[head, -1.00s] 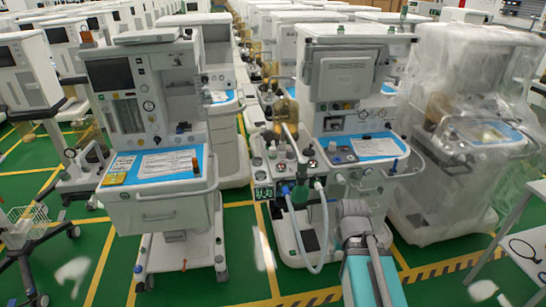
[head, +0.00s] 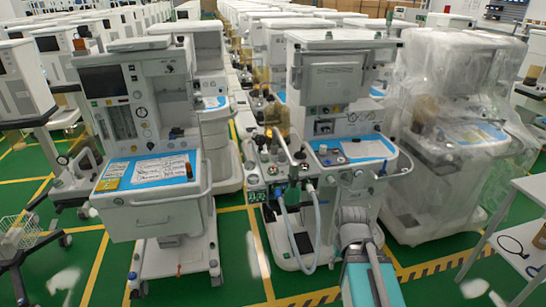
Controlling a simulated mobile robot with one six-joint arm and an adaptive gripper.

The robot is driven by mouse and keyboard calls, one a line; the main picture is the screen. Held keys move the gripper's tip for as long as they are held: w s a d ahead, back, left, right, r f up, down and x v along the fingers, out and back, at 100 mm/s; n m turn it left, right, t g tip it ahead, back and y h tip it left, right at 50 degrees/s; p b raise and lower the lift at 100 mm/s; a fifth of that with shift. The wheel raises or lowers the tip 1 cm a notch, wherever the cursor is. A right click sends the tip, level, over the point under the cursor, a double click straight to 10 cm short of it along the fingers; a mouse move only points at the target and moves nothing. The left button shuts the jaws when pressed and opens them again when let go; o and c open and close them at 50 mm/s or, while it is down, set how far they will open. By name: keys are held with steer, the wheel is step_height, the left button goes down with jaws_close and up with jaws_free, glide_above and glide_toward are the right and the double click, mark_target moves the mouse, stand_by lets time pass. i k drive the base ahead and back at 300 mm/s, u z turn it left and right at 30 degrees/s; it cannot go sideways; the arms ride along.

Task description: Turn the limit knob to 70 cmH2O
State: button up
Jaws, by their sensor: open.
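The middle anaesthesia cart (head: 334,80) stands ahead of me. Its breathing block (head: 280,170), with several small knobs and ports, is on its front left. The limit knob is too small to pick out among these, and its setting cannot be read. A pale hose (head: 315,225) hangs from the block. My arm (head: 355,235), white with a teal link, rises from the bottom edge in front of the cart's lower right. I cannot make out my gripper in this view.
Another cart (head: 150,211) stands to the left, and a plastic-wrapped cart (head: 445,140) to the right. A white table (head: 525,190) is at the right edge. Green floor (head: 235,250) is clear between the left and middle carts.

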mark_target(282, 157)
steer(key=z, duration=0.05)
steer(key=i, duration=0.9)
steer(key=z, duration=0.05)
